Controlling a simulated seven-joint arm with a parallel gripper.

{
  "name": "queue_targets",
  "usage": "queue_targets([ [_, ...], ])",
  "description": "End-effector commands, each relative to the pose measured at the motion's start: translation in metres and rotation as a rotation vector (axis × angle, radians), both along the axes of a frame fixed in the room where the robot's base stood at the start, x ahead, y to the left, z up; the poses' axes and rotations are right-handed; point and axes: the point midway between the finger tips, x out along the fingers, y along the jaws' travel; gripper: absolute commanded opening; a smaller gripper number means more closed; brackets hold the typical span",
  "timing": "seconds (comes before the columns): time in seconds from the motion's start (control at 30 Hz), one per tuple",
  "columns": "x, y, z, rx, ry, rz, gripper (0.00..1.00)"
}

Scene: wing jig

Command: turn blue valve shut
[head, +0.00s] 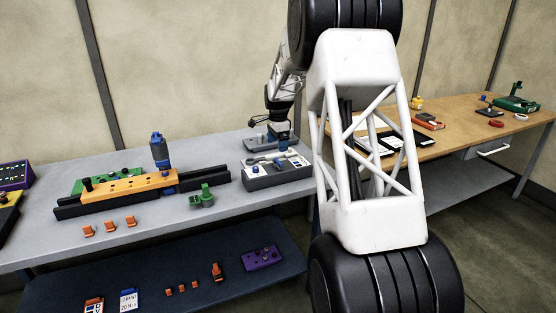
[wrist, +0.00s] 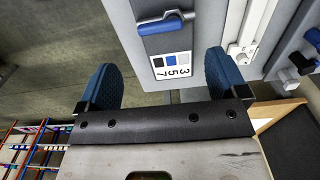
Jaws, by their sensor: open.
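The fingertips are too small to see clearly there.
A tall blue bottle-like tool (head: 159,150) stands by an orange bar (head: 130,186) on the grey bench (head: 160,228). A green clamp (head: 203,198) sits left of the box. A wooden table (head: 460,122) adjoins at right. My arm hides part of the middle.

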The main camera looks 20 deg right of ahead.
Motion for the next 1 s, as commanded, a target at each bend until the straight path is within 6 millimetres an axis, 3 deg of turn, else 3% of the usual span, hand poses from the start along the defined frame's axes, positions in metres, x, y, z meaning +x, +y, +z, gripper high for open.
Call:
queue_targets([
  [0.47, 0.000, 0.000, -0.005, 0.000, 0.001, 0.000, 0.92],
  [1.0, 0.000, 0.000, -0.061, 0.001, 0.002, 0.001, 0.92],
])
